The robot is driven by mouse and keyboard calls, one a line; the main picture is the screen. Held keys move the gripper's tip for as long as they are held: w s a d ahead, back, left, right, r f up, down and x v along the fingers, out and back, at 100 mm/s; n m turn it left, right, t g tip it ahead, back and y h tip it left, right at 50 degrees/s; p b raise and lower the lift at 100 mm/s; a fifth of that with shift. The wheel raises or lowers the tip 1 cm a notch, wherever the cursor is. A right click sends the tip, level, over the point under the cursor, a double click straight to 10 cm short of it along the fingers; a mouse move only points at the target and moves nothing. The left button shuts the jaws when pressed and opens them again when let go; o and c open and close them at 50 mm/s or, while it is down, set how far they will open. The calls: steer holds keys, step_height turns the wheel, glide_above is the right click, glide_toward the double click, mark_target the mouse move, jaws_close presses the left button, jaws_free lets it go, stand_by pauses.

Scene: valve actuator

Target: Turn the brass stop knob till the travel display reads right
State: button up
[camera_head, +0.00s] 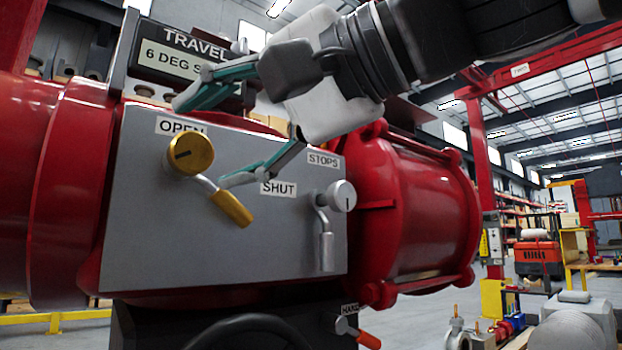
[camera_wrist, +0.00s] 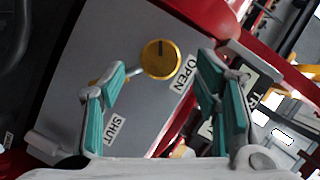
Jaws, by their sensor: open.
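The brass stop knob (camera_head: 190,154) sits under the OPEN label on the grey panel of the red actuator, with a brass-ended lever (camera_head: 231,207) below it. The knob also shows in the wrist view (camera_wrist: 160,59), beyond and between my fingertips. My gripper (camera_head: 212,138) is open and empty, with its teal-padded fingers spread to the right of the knob and apart from it. The travel display (camera_head: 175,62) stands on top of the panel and reads "6 DEG S", the rest hidden behind my gripper. A silver knob (camera_head: 342,196) with a grey lever sits right of the SHUT label.
The upper finger is close to the travel display. The red actuator cylinder (camera_head: 418,208) lies right of the panel. A grey block (camera_head: 580,322) stands at the lower right.

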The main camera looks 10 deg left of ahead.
steer(key=v, duration=0.7)
steer(key=shift+d, duration=0.1)
